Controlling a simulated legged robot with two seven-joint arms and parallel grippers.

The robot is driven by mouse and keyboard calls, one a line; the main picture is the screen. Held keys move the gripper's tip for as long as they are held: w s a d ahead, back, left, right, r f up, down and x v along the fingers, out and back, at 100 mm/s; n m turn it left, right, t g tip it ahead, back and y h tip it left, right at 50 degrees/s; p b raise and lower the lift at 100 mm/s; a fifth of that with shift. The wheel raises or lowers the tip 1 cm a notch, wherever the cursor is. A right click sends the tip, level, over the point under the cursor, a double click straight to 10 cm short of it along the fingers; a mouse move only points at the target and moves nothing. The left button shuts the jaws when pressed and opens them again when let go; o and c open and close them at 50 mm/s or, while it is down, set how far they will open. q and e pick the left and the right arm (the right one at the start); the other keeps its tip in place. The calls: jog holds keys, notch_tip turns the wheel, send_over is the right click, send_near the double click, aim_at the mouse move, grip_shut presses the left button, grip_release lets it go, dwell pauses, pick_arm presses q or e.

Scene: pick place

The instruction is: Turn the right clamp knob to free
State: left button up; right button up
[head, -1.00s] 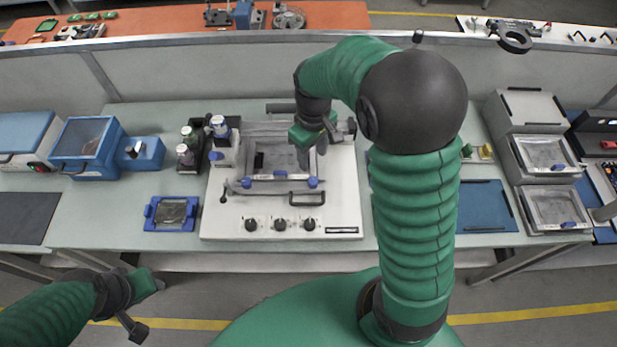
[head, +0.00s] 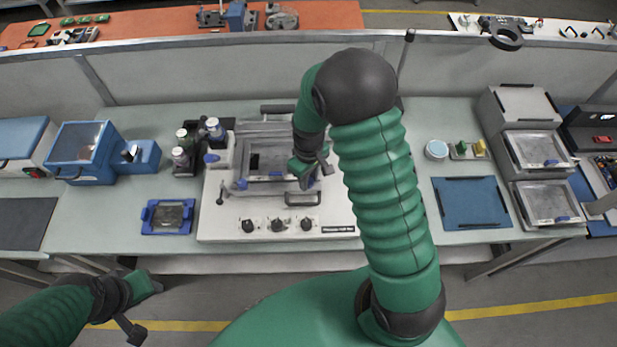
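The white machine (head: 212,222) stands on the middle of the bench with a grey framed screen on top. A blue clamp knob (head: 242,184) shows at the frame's front left corner. The right clamp knob (head: 311,183) is at the front right corner, mostly hidden behind my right gripper, with only a bit of blue showing. My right gripper (head: 304,182) points down right at that corner. I cannot tell whether it touches the knob or whether its fingers are open. My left gripper (head: 152,285) hangs in front of the bench at lower left, away from everything; its fingers are unclear.
A black handle (head: 302,198) and several black dials (head: 278,225) are at the machine's front. Bottles in a black holder (head: 186,165) stand to its left, near a blue frame (head: 168,217). A blue mat (head: 470,203) and a round tub (head: 436,149) lie to the right.

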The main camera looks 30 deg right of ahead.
grip_shut()
jog(key=shift+m, duration=0.3)
jog(key=m+p, duration=0.1)
jog(key=m, duration=0.1)
jog(key=shift+r+m, duration=0.1)
jog(key=shift+m, duration=0.2)
jog(key=m+p, duration=0.1)
jog(key=m, duration=0.3)
jog(key=shift+m+p, duration=0.3)
jog(key=m+p, duration=0.2)
jog(key=m, duration=0.3)
jog(key=m+p, duration=0.1)
jog(key=m, duration=0.4)
jog(key=shift+p, duration=0.3)
